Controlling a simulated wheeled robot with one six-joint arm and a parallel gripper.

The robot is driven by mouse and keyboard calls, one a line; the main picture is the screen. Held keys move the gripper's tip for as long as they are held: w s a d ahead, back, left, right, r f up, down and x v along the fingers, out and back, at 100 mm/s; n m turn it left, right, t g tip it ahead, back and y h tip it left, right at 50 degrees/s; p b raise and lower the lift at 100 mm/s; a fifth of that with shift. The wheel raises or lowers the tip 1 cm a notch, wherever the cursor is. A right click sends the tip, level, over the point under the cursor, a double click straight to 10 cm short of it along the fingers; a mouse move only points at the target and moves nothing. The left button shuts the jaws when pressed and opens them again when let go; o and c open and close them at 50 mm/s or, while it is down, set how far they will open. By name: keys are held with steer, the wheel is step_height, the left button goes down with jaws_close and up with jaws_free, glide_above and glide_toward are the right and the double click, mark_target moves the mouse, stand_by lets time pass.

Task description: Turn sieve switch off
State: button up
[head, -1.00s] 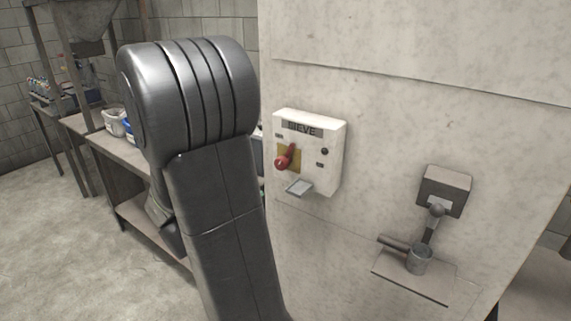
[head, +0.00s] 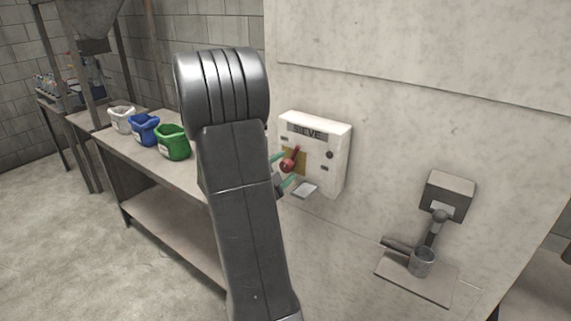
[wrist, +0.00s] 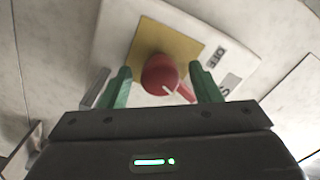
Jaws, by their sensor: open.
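The white sieve switch box (head: 323,145) is mounted on the pale wall panel, with a "SIEVE" label at its top. Its red switch (head: 289,164) is a rotary handle on a yellow plate, its lever slanting up and right in the head view. My gripper (head: 284,170) is at the switch, mostly hidden behind my arm, with green fingertips showing. In the wrist view, the red switch (wrist: 160,74) is between the two green fingers of my gripper (wrist: 164,85). The fingers are open, with a gap on the left side and the lever reaching close to the right finger.
White (head: 122,119), blue (head: 144,129) and green (head: 172,142) containers stand on a bench at left.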

steer(key=shift+w+d, duration=0.35)
steer(key=shift+w, duration=0.1)
steer(key=c, duration=1)
steer(key=shift+n+p, duration=0.45)
steer(key=shift+n, duration=1.85)
steer(key=o, duration=1)
